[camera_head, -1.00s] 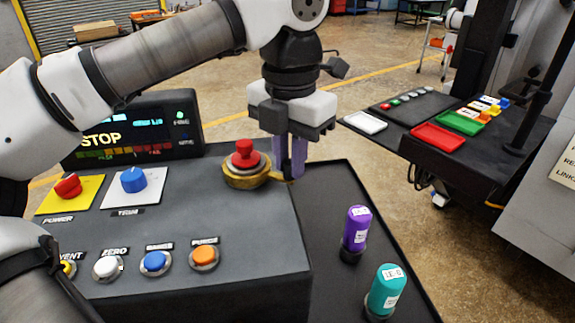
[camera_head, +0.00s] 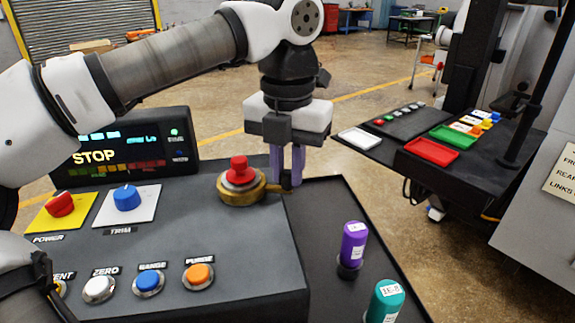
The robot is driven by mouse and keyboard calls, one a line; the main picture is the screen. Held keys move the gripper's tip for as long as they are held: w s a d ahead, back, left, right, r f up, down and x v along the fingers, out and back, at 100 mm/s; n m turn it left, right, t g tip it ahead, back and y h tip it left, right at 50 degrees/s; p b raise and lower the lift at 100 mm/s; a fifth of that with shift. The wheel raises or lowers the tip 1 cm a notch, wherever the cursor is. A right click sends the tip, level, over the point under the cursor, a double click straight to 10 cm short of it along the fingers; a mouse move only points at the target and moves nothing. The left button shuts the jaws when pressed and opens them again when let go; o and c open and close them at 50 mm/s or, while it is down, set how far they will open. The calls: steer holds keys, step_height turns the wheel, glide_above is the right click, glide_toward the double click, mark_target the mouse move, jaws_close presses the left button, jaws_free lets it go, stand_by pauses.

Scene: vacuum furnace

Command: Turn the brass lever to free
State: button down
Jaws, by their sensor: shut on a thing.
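The brass lever (camera_head: 240,194) is a round brass collar on the console's back right corner, around a red mushroom button (camera_head: 239,170). Its short arm points right and ends in a dark tip (camera_head: 286,180). My gripper (camera_head: 287,180) points straight down at that end, with its two purple fingers on either side of the tip. The gripper is shut on the lever's end. The fingers partly hide the tip. Any marking for the free position cannot be seen.
The console (camera_head: 190,245) carries a red power knob (camera_head: 60,204), a blue trim knob (camera_head: 127,197), several push buttons and a STOP display (camera_head: 125,150). A purple bottle (camera_head: 354,243) and a teal bottle (camera_head: 385,300) stand on the dark side tray. A bench with trays (camera_head: 432,152) stands behind right.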

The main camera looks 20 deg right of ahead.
mark_target(288, 171)
steer(key=c, duration=1.3)
jaws_free()
steer(key=shift+c, duration=0.2)
steer(key=shift+r, duration=0.1)
step_height(288, 171, up, 14)
steer(key=p, duration=0.5)
steer(key=shift+f, duration=0.2)
